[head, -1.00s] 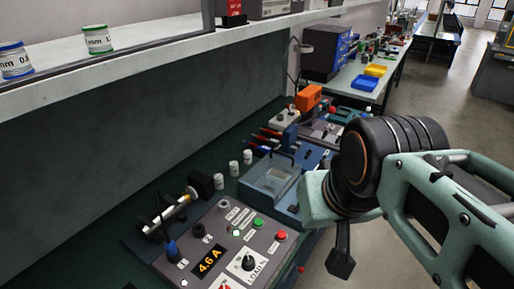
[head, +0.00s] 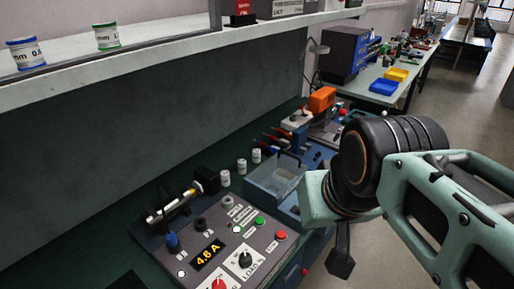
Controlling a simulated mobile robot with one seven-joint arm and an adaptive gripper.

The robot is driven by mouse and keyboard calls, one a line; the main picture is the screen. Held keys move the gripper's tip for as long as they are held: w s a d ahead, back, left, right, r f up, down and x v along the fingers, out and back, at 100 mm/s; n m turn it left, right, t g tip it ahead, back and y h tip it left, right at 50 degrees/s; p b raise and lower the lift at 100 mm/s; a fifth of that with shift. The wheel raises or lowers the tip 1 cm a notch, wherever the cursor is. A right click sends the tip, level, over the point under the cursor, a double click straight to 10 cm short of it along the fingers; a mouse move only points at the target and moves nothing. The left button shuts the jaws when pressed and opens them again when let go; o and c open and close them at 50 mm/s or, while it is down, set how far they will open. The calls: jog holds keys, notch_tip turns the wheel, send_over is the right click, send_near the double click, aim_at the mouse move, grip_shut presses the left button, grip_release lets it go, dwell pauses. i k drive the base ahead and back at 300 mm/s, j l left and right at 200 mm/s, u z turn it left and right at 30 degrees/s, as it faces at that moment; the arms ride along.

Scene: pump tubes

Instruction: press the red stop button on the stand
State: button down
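A grey sloped control panel (head: 228,262) stands on the bench at the lower middle of the head view. A small red button (head: 281,235) sits at its right edge, beside a green button (head: 260,222). A second red control (head: 218,284) is cut by the bottom edge, and a third red spot (head: 304,271) shows on the stand's side. The panel's display (head: 208,254) reads 4.6 A. My gripper (head: 341,262) shows only as a dark tip below my arm, right of the panel and apart from the red button in the picture. Its opening is hidden.
A clear-topped blue box (head: 272,180) stands behind the panel, with small white vials (head: 225,178) to its left. A shelf (head: 130,60) overhangs the bench. Floor is free at right.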

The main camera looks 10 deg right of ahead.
aim_at(281, 235)
jog(key=j+z, duration=0.15)
jog(key=z, duration=0.25)
jog(key=k+j+z, duration=0.15)
jog(key=z, duration=0.3)
jog(key=k+j+z, duration=0.1)
jog(key=z, duration=0.3)
jog(key=k+l, duration=0.3)
jog(key=l, duration=0.15)
jog(key=i+j, duration=0.35)
jog(key=j, duration=0.2)
